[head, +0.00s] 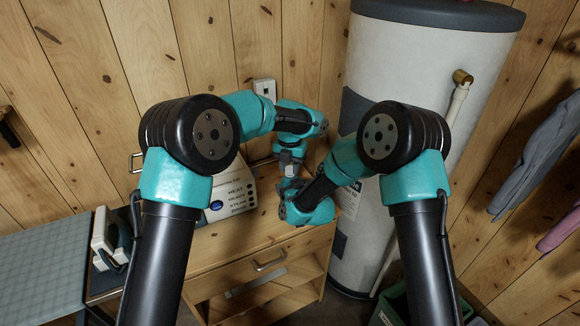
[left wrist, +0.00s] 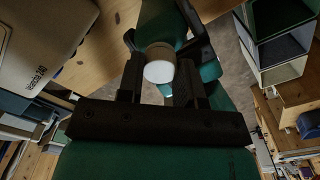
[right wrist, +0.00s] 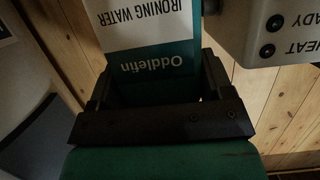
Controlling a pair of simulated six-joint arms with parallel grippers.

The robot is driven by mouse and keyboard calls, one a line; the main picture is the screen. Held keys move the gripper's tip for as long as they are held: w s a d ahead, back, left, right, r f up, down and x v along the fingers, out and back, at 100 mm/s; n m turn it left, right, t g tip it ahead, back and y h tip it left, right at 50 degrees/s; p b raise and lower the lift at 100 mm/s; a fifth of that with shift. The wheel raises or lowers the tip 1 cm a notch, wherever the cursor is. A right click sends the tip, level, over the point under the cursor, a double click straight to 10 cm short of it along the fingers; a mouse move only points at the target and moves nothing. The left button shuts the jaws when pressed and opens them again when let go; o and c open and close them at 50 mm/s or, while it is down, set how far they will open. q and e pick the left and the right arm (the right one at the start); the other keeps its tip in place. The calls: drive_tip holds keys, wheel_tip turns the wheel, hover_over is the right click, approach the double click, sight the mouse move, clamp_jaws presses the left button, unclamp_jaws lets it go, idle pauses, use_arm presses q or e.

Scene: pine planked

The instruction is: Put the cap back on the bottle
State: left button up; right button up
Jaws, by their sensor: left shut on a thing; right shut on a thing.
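In the left wrist view the white round cap (left wrist: 159,72) sits between the fingers of my left gripper (left wrist: 160,80), which is shut on it. A pale ring shows just beyond the cap; I cannot tell whether cap and bottle touch. The white and teal bottle (right wrist: 150,45), labelled Oddlefin ironing water, is between the fingers of my right gripper (right wrist: 155,82), which is shut on it. In the head view my left gripper (head: 291,160) is just above my right gripper (head: 290,188), over the cabinet. My arms hide most of the bottle and the cap there.
A white steam station (head: 238,196) with printed labels stands on the wooden cabinet (head: 225,240), close beside the grippers. An iron (head: 110,238) stands at left by an ironing board (head: 40,265). A large white tank (head: 420,90) stands close at right.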

use_arm(q)
drive_tip(key=o, duration=0.9)
drive_tip(key=shift+r, duration=2.3)
drive_tip(key=shift+c, duration=0.4)
